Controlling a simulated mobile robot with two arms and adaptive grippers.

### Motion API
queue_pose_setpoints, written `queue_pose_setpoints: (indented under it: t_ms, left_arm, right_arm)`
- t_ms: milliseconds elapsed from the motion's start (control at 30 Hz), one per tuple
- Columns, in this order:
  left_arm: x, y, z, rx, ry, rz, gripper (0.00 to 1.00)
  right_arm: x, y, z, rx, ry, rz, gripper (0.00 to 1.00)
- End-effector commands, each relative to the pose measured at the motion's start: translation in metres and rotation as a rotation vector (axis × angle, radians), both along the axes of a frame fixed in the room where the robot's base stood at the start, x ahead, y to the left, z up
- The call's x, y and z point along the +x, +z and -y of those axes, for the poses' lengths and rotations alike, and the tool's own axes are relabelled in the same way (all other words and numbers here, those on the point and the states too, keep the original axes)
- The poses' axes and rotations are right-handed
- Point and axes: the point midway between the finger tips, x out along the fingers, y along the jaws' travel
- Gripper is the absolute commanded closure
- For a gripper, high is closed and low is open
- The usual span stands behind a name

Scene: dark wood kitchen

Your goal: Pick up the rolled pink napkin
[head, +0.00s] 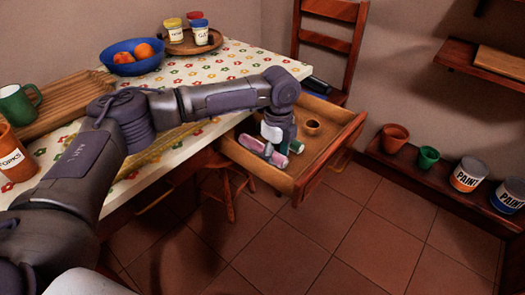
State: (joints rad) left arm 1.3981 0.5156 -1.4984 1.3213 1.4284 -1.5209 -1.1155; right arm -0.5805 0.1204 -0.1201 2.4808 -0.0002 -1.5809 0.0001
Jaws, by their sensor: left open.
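The rolled pink napkin (279,160) lies in the open wooden drawer (325,153), toward its left side. Only part of it shows, because my left gripper covers the rest. My left gripper (270,148) points down into the drawer, directly over and around the napkin. Its jaws are open, with a pale finger at the napkin's left side. I cannot tell whether the fingers touch the napkin. My right gripper is not in view.
The drawer walls rise around my gripper. A flowered table (205,70) holds a blue bowl (133,66) of oranges. A wooden chair (327,45) stands behind.

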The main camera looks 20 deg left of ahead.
Motion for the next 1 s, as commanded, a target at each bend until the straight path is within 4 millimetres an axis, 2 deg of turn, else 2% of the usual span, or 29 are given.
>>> queue_pose_setpoints:
  t_ms: [67, 400, 767, 1000]
  left_arm:
    - [0.000, 0.000, 0.000, 0.000, 0.000, 0.000, 0.38]
    - [0.000, 0.000, 0.000, 0.000, 0.000, 0.000, 0.94]
    - [0.000, 0.004, 0.000, 0.000, 0.000, 0.000, 0.94]
    - [0.001, 0.030, 0.000, -0.001, 0.000, 0.002, 0.94]
  right_arm:
    - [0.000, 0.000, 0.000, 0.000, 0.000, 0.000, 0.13]
    - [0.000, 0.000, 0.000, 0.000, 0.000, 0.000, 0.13]
    - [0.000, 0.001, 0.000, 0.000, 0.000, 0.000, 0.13]
    - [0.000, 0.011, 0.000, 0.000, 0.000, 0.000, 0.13]
